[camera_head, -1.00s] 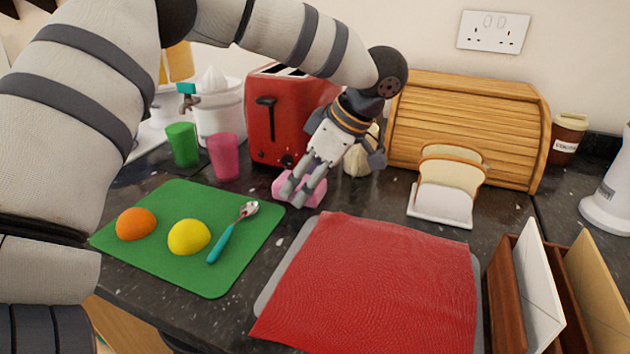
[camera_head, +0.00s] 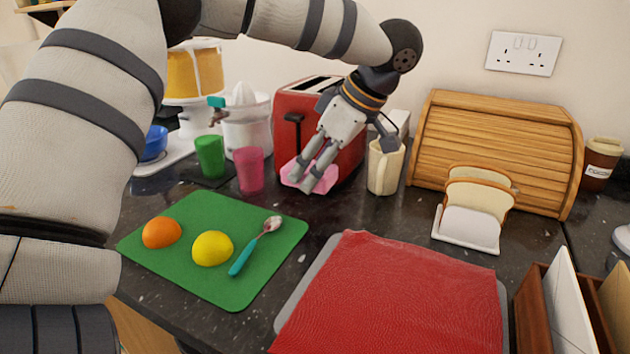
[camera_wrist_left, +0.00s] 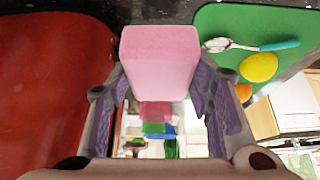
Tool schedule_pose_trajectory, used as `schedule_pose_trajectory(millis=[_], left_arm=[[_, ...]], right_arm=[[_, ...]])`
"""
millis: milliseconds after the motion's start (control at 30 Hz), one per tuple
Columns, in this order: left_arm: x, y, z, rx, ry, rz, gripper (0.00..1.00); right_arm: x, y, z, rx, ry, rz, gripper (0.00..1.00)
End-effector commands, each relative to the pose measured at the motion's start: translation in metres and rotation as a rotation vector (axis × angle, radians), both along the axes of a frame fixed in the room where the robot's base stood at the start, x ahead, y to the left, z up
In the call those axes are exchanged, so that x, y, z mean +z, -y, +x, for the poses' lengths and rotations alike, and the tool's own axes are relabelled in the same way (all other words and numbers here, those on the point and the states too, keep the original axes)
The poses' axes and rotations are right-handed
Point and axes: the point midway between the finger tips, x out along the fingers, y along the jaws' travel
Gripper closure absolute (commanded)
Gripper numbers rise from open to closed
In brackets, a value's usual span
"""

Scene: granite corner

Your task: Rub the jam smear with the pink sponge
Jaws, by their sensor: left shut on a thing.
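My left gripper (camera_head: 302,184) is shut on the pink sponge (camera_head: 290,172), just in front of the red toaster. The sponge overlaps the toaster's lower front in the head view and appears to be off the counter. In the left wrist view the sponge (camera_wrist_left: 160,55) sits between the two fingers, its broad end facing away. I cannot make out the jam smear in either view; it may be hidden. My right gripper is not in view.
The red toaster (camera_head: 290,130) stands close behind the sponge, and a cream mug (camera_head: 383,168) is to its right. Pink (camera_head: 249,170) and green (camera_head: 210,157) cups are left. A green board (camera_head: 200,285) with fruit and a spoon, and a red cloth (camera_head: 395,300), lie in front.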

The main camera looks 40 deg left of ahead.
Motion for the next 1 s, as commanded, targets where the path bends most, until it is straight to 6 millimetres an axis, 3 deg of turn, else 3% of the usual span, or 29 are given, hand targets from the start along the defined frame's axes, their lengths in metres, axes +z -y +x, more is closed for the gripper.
schedule_pose_trajectory(millis=[367,633,1000], left_arm=[[0.005,0.000,0.000,0.000,0.001,0.000,0.79],[0.032,0.000,0.000,0.000,0.002,0.001,0.79],[0.032,0.000,0.000,0.000,0.001,0.000,0.79]], right_arm=[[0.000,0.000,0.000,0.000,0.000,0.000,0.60],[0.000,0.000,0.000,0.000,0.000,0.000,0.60],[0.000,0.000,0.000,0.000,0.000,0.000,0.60]])
